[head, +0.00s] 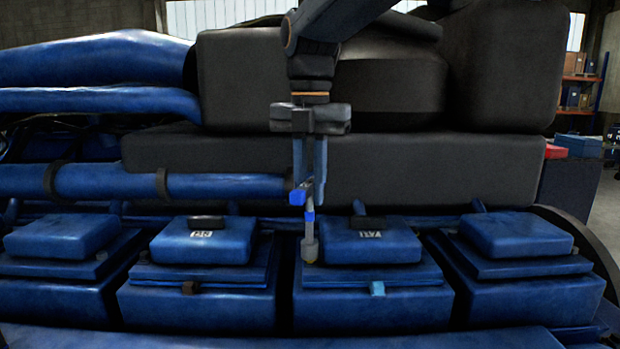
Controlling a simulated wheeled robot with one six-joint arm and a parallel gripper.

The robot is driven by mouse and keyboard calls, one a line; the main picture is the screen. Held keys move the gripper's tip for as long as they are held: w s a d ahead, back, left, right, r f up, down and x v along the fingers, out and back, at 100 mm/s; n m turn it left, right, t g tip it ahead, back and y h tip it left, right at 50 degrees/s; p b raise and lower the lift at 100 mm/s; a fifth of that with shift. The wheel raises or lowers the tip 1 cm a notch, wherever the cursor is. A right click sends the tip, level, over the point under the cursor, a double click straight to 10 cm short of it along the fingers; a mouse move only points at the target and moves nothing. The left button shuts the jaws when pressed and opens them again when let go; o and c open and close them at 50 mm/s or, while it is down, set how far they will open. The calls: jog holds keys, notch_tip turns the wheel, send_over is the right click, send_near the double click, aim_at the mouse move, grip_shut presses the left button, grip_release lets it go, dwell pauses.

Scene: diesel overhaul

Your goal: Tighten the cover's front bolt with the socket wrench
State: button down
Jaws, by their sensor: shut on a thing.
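My gripper (310,175) hangs down in the middle of the head view, its fingers shut on the socket wrench (309,230). The wrench has blue parts near the fingers and a grey socket end pointing down. The socket end appears in front of the left edge of a blue cover (395,248) with a white label; touching or apart, I cannot tell. A light-blue bolt-like piece (377,289) sits at that cover's front edge. A second labelled cover (180,246) to the left has a brown bolt-like piece (190,288) at its front. Which front bolt is meant is unclear.
More blue covers stand at the far left (62,237) and far right (516,236). Behind them are a blue pipe (110,183) and large dark engine blocks (440,165). Narrow dark gaps separate the covers. Shelves (582,85) stand at the back right.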

jog(key=m, duration=0.3)
jog(key=shift+m, duration=0.4)
jog(key=m, duration=0.3)
jog(key=shift+s+m, duration=0.1)
jog(key=shift+m, duration=0.2)
jog(key=m, duration=0.7)
jog(key=shift+f, duration=0.1)
jog(key=m, duration=0.7)
jog(key=shift+s, duration=0.15)
jog(key=m, duration=0.3)
jog(key=shift+m, duration=0.4)
jog(key=m, duration=0.4)
jog(key=shift+f, duration=0.1)
